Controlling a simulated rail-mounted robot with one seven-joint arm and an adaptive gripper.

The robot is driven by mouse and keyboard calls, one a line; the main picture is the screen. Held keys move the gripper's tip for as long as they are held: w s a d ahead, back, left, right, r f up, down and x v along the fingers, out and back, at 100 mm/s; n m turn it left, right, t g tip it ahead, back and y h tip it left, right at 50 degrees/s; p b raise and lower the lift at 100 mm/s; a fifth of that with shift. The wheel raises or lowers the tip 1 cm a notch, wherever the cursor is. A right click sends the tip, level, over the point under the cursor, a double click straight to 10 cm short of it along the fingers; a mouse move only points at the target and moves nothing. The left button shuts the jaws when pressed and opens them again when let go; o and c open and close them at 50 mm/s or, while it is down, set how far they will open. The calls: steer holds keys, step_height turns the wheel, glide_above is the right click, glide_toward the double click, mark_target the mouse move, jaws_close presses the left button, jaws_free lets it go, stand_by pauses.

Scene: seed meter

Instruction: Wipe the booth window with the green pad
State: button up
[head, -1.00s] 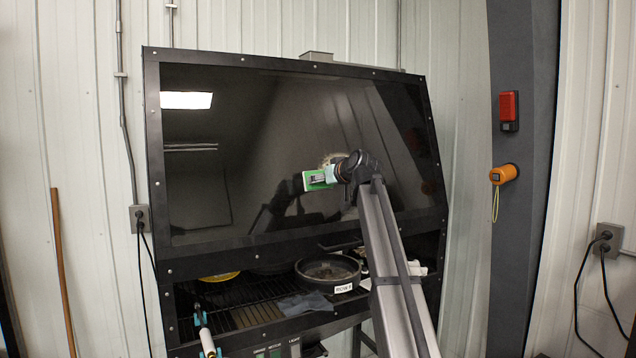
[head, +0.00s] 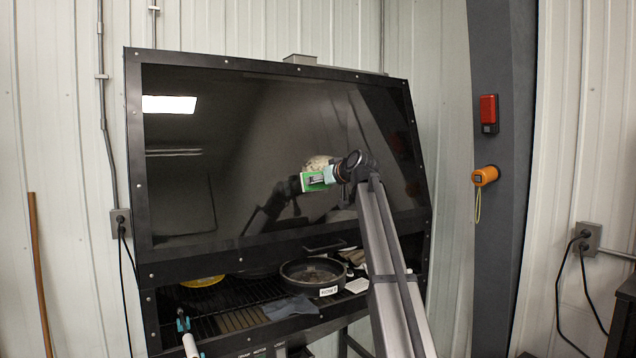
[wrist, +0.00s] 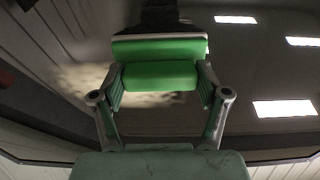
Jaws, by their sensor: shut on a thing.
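The booth window (head: 250,130) is a large dark glossy pane in a black bolted frame, tilted back. A pale, cloudy smudge (head: 316,161) shows on it right of centre; in the wrist view the smudge (wrist: 82,88) lies left of and behind the pad. My gripper (head: 325,176) is in front of the pane, just below the smudge in the picture. It is shut on the green pad (head: 309,182), whose green grip block (wrist: 160,75) is between both fingers in the wrist view. Whether the pad's far face touches the glass is not clear.
Below the window, an open bay holds a wire rack (head: 232,292), a dark round pan (head: 314,272) with a label, a grey cloth (head: 290,307) and a yellow dish (head: 203,281). A grey column (head: 489,220) with red and orange devices stands to the right.

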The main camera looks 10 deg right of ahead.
steer(key=shift+w+d+r+b, duration=0.7)
steer(key=shift+w+d, duration=0.6)
steer(key=shift+d, duration=1.95)
steer(key=shift+w+d+r+b, duration=0.65)
steer(key=shift+w+d, duration=0.65)
steer(key=shift+d, duration=1.95)
steer(key=shift+s+a+p, duration=0.45)
steer(key=shift+s+a, duration=0.75)
steer(key=shift+a, duration=2.3)
steer(key=shift+s+a+p, duration=0.4)
steer(key=shift+s+a, duration=0.75)
steer(key=shift+a, duration=2.3)
steer(key=shift+s+a+p, duration=0.45)
steer(key=shift+s+a, duration=0.75)
steer(key=shift+a, duration=2.3)
steer(key=shift+p+v, duration=0.65)
steer(key=shift+v, duration=2.3)
